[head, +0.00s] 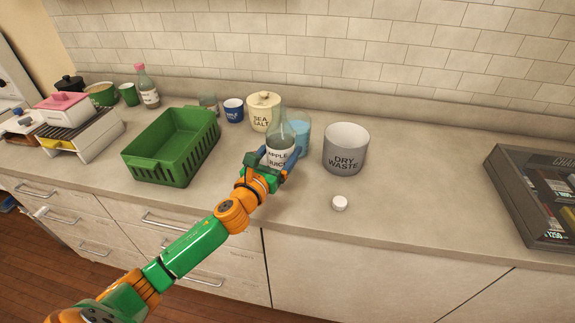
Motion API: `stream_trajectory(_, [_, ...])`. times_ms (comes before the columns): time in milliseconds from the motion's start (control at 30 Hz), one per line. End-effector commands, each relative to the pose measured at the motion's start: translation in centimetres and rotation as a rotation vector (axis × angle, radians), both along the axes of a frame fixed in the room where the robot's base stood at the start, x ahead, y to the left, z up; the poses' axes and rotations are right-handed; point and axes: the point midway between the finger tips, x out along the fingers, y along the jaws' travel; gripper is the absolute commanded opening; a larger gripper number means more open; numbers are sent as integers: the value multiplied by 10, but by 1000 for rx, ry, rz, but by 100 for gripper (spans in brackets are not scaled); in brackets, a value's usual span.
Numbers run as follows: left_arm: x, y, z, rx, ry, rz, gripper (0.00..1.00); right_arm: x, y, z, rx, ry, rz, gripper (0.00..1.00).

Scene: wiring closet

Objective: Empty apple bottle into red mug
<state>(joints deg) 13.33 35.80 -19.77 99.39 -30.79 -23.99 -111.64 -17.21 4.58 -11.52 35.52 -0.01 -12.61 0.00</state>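The apple juice bottle (281,153), clear glass with a white label, stands upright on the counter, with no cap seen on its neck. My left gripper (278,161) is low at the front of the bottle, one blue finger on each side. I cannot tell whether the fingers press on it or are just around it. A small white round cap (339,203) lies on the counter to the right. I see no red mug. A dark blue mug (234,110) with white lettering and a green mug (129,94) stand at the back. My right gripper is not in view.
A grey dry waste bin (345,150) stands right of the bottle. A light blue container (302,134) is behind it, near the sea salt jar (263,111). A green crate (150,168) is left; a dark grey tray (520,205) is far right. The counter between bin and tray is clear.

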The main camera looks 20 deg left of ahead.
Motion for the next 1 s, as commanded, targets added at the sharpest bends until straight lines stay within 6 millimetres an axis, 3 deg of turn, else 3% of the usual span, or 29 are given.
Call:
stream_trajectory(400, [-6, -21, -66, -234, 70, -1, 18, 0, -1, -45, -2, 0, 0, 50])
stream_trajectory(633, [-11, -38, -98, -473, 139, -1, 18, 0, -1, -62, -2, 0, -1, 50])
stream_trajectory(800, [-17, -56, -76, -960, 276, -2, 18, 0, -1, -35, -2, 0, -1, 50])
stream_trajectory(1000, [-16, -50, -44, -1286, 383, 1, 18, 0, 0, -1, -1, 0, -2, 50])
